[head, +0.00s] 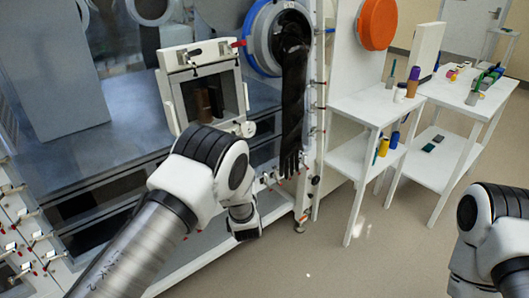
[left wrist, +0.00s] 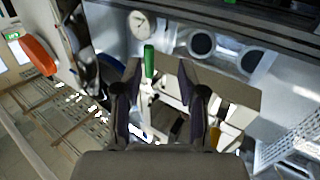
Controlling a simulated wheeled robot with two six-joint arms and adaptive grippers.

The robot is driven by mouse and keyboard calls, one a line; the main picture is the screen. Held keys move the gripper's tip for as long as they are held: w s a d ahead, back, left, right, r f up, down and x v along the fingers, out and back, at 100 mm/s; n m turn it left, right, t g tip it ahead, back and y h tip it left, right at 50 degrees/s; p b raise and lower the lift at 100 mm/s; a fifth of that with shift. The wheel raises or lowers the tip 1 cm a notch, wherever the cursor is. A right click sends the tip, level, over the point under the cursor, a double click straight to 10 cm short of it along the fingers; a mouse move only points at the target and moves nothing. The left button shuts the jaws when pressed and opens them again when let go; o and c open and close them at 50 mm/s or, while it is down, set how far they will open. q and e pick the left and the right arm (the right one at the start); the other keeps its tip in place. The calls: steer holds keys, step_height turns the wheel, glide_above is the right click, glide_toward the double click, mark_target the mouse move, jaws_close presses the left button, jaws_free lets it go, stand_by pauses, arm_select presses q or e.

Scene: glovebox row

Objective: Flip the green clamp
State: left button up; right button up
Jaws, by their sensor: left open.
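A green clamp handle (left wrist: 149,62) stands upright in the left wrist view, between the fingertips of my left gripper (left wrist: 158,66) and closer to the left-hand finger. The gripper is open, with a finger on each side. I cannot tell how far the handle lies beyond the tips, and no contact shows. In the head view I cannot make out the green clamp, and my left arm covers part of the glovebox front. My right arm shows at the right edge, but its gripper is out of view.
An open white-framed port (head: 172,100) with brown bottles inside is near my left arm. A black glove (head: 292,90) hangs from a blue-ringed port (head: 258,45). A red clamp handle (head: 238,43) is above. White shelves (head: 350,104) stand at right; the floor between is clear.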

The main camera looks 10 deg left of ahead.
arm_select(q)
steer(key=shift+t, duration=0.3)
steer(key=w, duration=0.2)
steer(key=w+r, duration=0.1)
steer(key=w, duration=0.2)
steer(key=w+a+r+p, duration=0.1)
steer(key=w, duration=0.1)
steer(key=shift+w, duration=0.4)
steer(key=shift+a, duration=0.25)
jaws_close()
